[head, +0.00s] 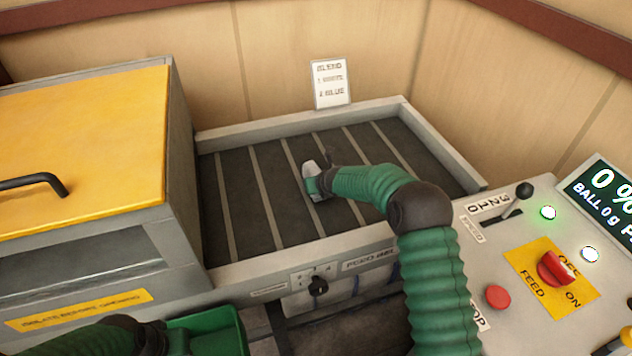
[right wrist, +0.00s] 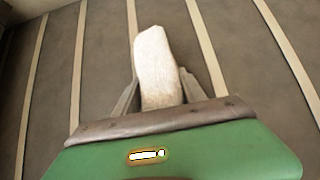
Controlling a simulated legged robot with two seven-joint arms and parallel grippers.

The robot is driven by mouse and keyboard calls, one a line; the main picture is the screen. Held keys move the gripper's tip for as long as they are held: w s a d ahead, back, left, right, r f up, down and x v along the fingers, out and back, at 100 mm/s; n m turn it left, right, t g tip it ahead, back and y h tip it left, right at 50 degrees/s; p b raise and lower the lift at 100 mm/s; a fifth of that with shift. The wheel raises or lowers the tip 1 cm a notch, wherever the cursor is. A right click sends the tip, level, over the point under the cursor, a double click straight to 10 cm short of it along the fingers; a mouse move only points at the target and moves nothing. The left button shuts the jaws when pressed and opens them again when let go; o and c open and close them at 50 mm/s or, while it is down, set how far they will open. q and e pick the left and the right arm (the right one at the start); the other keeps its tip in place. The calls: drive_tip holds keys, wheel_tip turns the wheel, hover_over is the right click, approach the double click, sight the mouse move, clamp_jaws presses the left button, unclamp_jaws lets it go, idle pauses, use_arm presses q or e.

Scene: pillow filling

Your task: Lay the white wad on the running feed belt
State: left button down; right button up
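The white wad (right wrist: 155,65) is between the two grey fingers of my right gripper (right wrist: 152,98) in the right wrist view. The fingers lie along its sides, and it sticks out past their tips. In the head view the right gripper (head: 312,180) is over the middle of the dark feed belt (head: 240,210), which has pale cross strips. The wad is close to the belt surface; I cannot tell whether it touches it. My left arm shows at the bottom left of the head view, with a green part beside it; its fingers are not visible.
A grey machine housing with a yellow lid (head: 80,130) stands at the belt's left end. Pale rails edge the belt. A recipe card (head: 330,84) stands at the back rail. The control panel on the right has a red feed switch (head: 553,268) and a lit green lamp (head: 548,212).

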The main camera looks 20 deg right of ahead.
drive_tip(key=o, duration=0.4)
drive_tip(key=shift+d, duration=0.25)
drive_tip(key=shift+r, duration=0.15)
drive_tip(key=p+v, duration=0.1)
drive_tip(key=v, duration=1.2)
drive_tip(key=s+a+f+n+g, duration=0.1)
drive_tip(key=s+n+g, duration=0.1)
drive_tip(key=s+n, duration=0.8)
drive_tip(key=s+a+f+n+g, duration=0.1)
drive_tip(key=s+n+g, duration=0.1)
drive_tip(key=s+n, duration=0.9)
drive_tip(key=s+f+n+g, duration=0.2)
drive_tip(key=s+n, duration=0.9)
drive_tip(key=n, duration=0.3)
drive_tip(key=shift+s+a+n, duration=0.15)
drive_tip(key=shift+a+n, duration=0.15)
drive_tip(key=shift+a, duration=0.1)
